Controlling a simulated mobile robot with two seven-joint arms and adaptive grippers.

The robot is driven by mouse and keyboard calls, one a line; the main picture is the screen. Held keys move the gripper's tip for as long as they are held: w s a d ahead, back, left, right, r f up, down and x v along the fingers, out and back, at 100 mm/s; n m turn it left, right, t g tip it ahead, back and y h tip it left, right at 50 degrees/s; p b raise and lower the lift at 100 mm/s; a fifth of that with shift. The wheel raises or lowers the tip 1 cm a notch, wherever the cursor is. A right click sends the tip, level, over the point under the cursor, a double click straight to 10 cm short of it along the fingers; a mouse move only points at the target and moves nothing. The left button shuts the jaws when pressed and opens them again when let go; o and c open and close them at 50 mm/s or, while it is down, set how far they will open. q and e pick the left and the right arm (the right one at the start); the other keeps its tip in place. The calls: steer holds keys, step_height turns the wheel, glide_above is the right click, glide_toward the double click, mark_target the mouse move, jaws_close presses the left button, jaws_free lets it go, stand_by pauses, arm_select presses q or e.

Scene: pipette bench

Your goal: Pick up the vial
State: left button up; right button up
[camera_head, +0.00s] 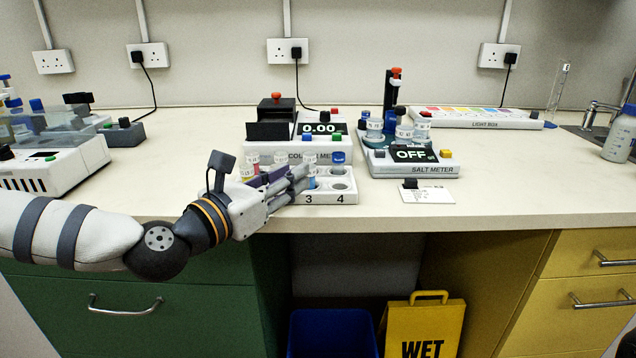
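A white vial rack (345,197) with the numbers 3 and 4 on its front stands near the bench's front edge. Several small vials with pale caps stand in it, one of them (311,161) above the number 3. Another vial with a blue cap (338,158) stands at the rack's back right. My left gripper (305,179) reaches in from the left, low over the rack, with its fingertips at the vial above 3. Its fingers hide the rack's left part. Whether they touch or enclose that vial is not clear. My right gripper is not in view.
A colour meter (345,128) reading 0.00 stands behind the rack. A salt meter (385,165) reading OFF, with vials on it, stands to the right. A white card (428,195) lies in front of it. The bench at the right front is clear.

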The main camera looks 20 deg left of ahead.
arm_select(q)
steer(key=x, duration=0.6)
steer(key=shift+f, duration=0.15)
steer(key=shift+s, duration=0.1)
jaws_close()
